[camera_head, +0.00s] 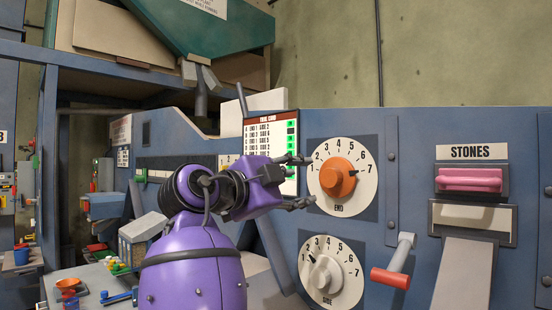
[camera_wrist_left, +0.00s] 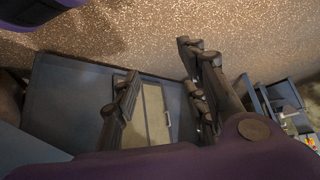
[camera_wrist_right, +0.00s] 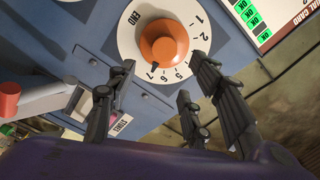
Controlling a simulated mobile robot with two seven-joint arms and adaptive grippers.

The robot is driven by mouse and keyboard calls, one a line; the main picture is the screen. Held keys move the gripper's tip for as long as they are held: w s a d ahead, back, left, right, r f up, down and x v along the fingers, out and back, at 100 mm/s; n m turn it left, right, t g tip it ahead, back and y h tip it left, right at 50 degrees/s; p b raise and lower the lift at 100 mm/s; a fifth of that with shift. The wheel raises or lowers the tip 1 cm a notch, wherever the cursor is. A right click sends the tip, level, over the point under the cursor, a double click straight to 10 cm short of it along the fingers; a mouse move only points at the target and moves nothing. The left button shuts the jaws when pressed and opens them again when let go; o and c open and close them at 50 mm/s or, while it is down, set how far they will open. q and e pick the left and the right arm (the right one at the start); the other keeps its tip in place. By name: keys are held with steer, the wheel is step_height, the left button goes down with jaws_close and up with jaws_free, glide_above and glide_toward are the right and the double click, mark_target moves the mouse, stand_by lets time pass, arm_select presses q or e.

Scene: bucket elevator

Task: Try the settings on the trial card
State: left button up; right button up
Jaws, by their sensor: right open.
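The trial card (camera_head: 268,128) hangs at the panel's top edge in the head view, partly behind my right gripper. It lists rows with several green marks and one dark mark; the small text is hard to read. The orange END knob (camera_head: 338,178) has its pointer near 7. The white SIDE knob (camera_head: 325,275) below has its pointer near 2. My right gripper (camera_head: 302,182) is open and empty, pointing at the END knob from the left. In the right wrist view its fingers (camera_wrist_right: 162,60) lie either side of that knob (camera_wrist_right: 163,42), not visibly touching. My left gripper (camera_wrist_left: 158,58) is open and empty.
A red-handled lever (camera_head: 392,276) juts out right of the SIDE dial. A pink STONES handle (camera_head: 468,180) sits above a chute (camera_head: 465,272) at the right. A bench with small coloured items (camera_head: 115,264) stands at lower left.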

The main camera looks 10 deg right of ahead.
mark_target(330, 178)
steer(key=w+d+n+p, duration=0.2)
steer(key=n, duration=0.3)
steer(key=w+d+n+p, duration=0.2)
steer(key=d+n, duration=0.1)
steer(key=n, duration=0.2)
steer(key=w+d+r+n+p, duration=0.1)
steer(key=w+d+n+p, duration=0.1)
steer(key=n, duration=0.3)
steer(key=shift+w+d+n, duration=0.15)
steer(key=shift+d+n, duration=0.15)
steer(key=shift+d, duration=0.3)
steer(key=shift+w+d+f, duration=0.1)
steer(key=shift+w+d, duration=0.35)
steer(key=shift+d, duration=0.05)
arm_select(q)
step_height(330, 178, up, 6)
steer(key=w, duration=0.2)
steer(key=shift+a+r+t, duration=0.15)
steer(key=shift+r+t, duration=0.05)
steer(key=shift+t, duration=0.1)
